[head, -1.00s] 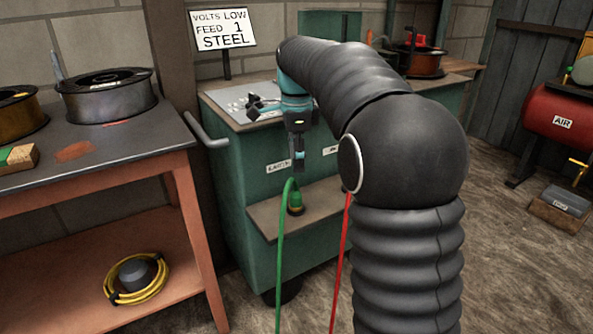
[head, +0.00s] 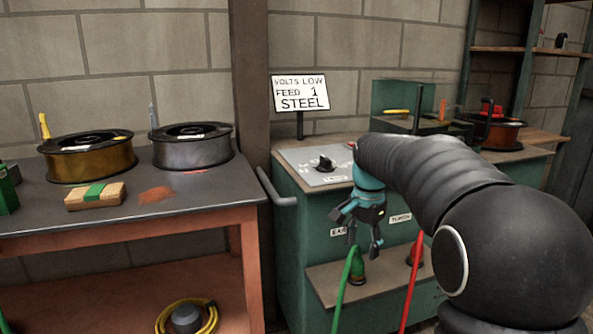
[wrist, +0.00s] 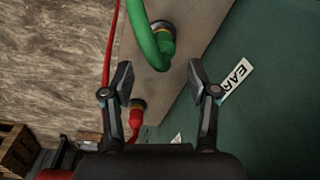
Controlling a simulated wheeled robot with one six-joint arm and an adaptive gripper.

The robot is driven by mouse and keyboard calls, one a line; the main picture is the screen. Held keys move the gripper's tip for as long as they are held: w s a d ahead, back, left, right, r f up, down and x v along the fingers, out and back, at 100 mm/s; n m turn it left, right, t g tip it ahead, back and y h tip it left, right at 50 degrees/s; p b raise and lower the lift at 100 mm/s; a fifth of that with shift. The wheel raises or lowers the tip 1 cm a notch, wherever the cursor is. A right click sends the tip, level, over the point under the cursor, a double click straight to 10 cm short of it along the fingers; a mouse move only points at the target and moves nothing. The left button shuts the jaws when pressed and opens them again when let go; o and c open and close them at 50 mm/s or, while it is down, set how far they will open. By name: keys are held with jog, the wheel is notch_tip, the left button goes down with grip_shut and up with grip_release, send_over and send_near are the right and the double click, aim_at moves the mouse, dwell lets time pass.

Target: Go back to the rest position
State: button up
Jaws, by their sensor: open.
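My gripper (head: 357,240) is open and empty in the head view, in front of the green machine's (head: 300,225) front face, above the green plug. In the wrist view my gripper (wrist: 160,82) shows its two fingers spread apart with nothing between them. The green plug and cable (head: 354,270) sit on the machine's shelf; the green plug also shows beyond the fingers in the wrist view (wrist: 160,40). A red plug (head: 414,256) with its red cable stands to the right on the same shelf.
A workbench (head: 215,190) on the left holds a copper-coloured spool (head: 88,158), a grey spool (head: 191,148) and a brush-like block (head: 95,196). A sign (head: 300,93) reads "VOLTS LOW FEED 1 STEEL". A dark knob (head: 325,163) is on the machine's top panel. A handle (head: 272,190) sticks out at its left.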

jog(key=s+r+n+t+p, duration=0.1)
jog(key=s+n+t+p, duration=0.2)
jog(key=s+n, duration=0.7)
jog(key=shift+s+t, duration=0.9)
jog(key=shift+s, duration=8.95)
